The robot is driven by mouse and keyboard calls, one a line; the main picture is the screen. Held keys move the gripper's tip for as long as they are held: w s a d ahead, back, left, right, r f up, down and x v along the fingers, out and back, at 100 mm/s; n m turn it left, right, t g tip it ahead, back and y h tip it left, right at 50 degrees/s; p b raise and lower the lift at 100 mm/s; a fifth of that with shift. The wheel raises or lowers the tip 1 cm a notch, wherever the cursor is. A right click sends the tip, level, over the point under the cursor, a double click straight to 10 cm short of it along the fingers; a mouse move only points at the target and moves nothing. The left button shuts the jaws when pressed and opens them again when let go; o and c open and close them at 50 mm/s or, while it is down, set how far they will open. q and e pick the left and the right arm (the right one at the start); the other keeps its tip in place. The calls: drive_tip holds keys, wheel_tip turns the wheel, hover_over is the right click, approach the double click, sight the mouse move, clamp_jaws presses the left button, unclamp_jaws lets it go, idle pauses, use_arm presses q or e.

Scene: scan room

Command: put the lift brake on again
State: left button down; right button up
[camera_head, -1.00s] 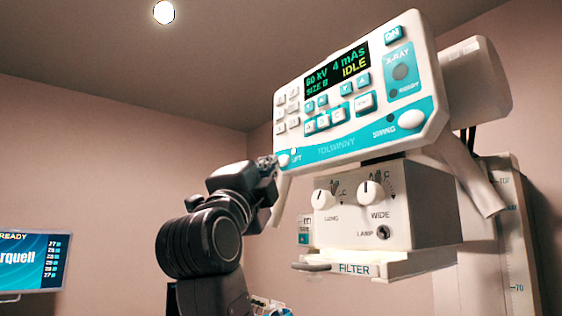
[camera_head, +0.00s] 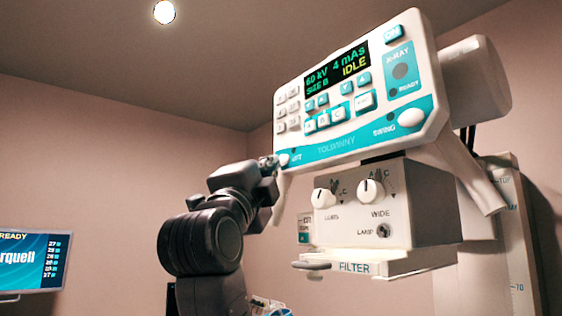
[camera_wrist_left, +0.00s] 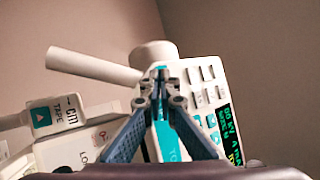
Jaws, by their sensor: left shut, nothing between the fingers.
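The control panel (camera_head: 340,147) of the x-ray head is white with a teal band, and its display reads 60 kV, 4 mAs, SIZE B, IDLE. The white lift knob (camera_head: 284,159) is at its lower left corner, beside the partly covered lift label. My left gripper (camera_head: 270,163) is right at this knob, with its tips close to or touching it; I cannot tell which. In the left wrist view the fingers (camera_wrist_left: 160,88) are shut with nothing between them, in front of the panel's teal edge (camera_wrist_left: 162,135). They hide the knob there. My right gripper is not in view.
The white swing knob (camera_head: 411,118) is at the panel's lower right. Below hangs a box (camera_head: 400,215) with two dials, a lamp switch and a filter tray (camera_head: 353,268). A screen (camera_head: 30,262) stands far left. Free room lies left of the panel.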

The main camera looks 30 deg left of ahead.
use_arm(q)
drive_tip(key=s+a+b, duration=0.1)
drive_tip(key=s+a, duration=0.1)
drive_tip(key=s, duration=0.3)
drive_tip(key=shift+s+a+b, duration=0.15)
drive_tip(key=shift+s+b, duration=0.2)
drive_tip(key=shift+b, duration=0.05)
idle(0.5)
